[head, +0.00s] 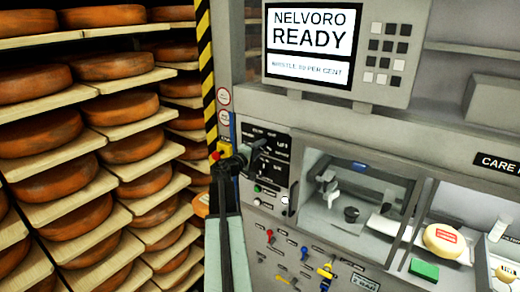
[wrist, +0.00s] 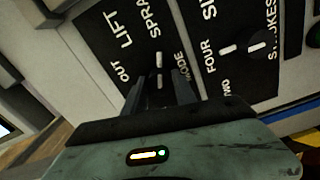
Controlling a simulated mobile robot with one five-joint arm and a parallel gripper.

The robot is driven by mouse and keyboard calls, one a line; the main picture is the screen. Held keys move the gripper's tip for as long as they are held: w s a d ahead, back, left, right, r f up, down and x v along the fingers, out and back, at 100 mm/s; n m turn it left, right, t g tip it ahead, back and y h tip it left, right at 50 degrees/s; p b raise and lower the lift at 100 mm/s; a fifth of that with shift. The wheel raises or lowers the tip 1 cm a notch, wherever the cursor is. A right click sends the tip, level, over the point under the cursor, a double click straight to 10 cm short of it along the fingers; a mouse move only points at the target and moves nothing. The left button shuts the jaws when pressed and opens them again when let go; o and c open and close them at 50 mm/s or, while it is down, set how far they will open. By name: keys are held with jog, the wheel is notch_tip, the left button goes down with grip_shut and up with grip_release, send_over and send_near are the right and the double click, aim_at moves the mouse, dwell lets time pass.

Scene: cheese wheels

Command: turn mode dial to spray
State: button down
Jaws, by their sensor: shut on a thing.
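The mode dial (wrist: 159,80) sits on the black panel between my gripper's fingers in the wrist view. My gripper (wrist: 162,88) is shut on it, and the fingers hide most of its body. A white line on the dial and a white mark above it line up, pointing up the picture toward the word SPRAY. The words OUT and LIFT are to the left, and MODE is to the right. In the head view my gripper (head: 243,152) is at the left of the black control panel (head: 273,172), where the dial is too small to read.
A strokes dial (wrist: 264,42) is close on the right, its white line toward FOUR. A screen (head: 310,42) reads NELVORO READY. Shelves of cheese wheels (head: 130,105) fill the left. A bay with a nozzle (head: 332,188) and a cheese wheel (head: 443,240) are at right.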

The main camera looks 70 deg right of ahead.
dwell(0.4)
jog(key=c, duration=1)
grip_release()
jog(key=shift+d, duration=0.1)
jog(key=v, duration=0.8)
